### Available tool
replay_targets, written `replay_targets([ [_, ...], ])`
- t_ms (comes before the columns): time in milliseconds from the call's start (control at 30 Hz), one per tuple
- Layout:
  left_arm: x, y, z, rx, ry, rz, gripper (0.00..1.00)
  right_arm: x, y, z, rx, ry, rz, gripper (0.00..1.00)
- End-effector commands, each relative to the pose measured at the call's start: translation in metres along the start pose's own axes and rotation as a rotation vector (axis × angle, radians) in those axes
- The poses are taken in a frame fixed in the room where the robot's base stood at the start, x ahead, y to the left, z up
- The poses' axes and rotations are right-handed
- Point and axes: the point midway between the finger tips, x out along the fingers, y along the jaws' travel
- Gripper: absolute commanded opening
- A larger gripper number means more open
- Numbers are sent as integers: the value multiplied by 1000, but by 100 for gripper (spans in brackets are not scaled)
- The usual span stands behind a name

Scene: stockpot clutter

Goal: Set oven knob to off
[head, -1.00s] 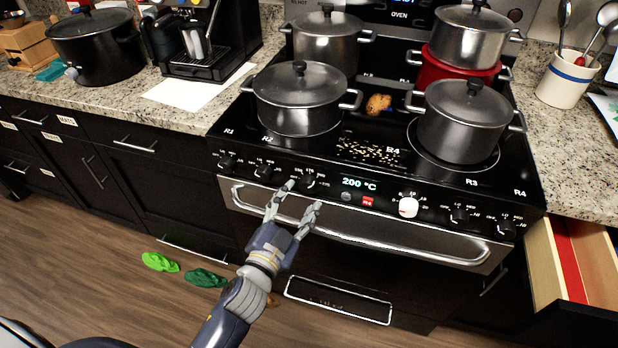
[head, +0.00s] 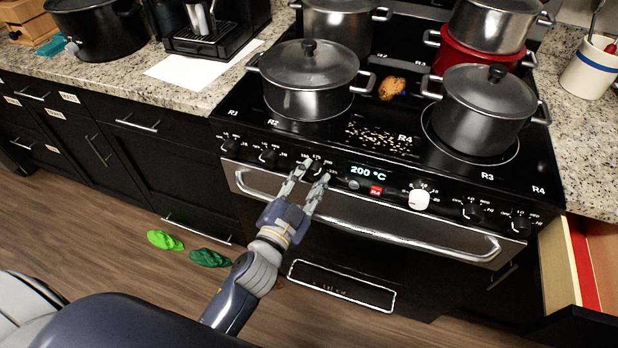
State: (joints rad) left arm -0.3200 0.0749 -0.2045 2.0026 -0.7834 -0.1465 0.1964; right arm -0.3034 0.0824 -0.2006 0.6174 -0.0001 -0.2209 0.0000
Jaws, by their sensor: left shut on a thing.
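The oven (head: 350,213) stands ahead with a row of knobs along its front panel. Its display (head: 370,172) reads 200 °C. A white knob (head: 419,199) is right of the display, with nothing touching it. My left gripper (head: 315,169) is at the panel left of the display, its fingers shut around a black knob (head: 315,167). The fingers largely hide that knob, so its setting cannot be read. My right gripper is not in view.
Pots (head: 310,75) crowd the cooktop, with a cookie (head: 392,88) and crumbs among them. The oven door handle (head: 380,233) runs just below the knobs. A drawer (head: 583,262) stands open at the right. Green flip-flops (head: 209,257) lie on the floor.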

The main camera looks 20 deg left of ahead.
Motion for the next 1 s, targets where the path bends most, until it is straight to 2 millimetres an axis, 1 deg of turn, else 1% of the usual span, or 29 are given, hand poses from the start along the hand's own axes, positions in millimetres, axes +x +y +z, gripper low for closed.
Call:
replay_targets([
  [100,0,0,0,-5,0,0,9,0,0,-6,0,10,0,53],
  [267,0,0,1,-40,1,-3,9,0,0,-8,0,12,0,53],
  [467,0,0,1,-147,7,-8,9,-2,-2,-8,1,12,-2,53],
  [667,1,0,0,-320,20,-17,9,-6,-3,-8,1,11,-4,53],
  [1000,1,1,-1,-641,42,-31,9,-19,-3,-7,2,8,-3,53],
])
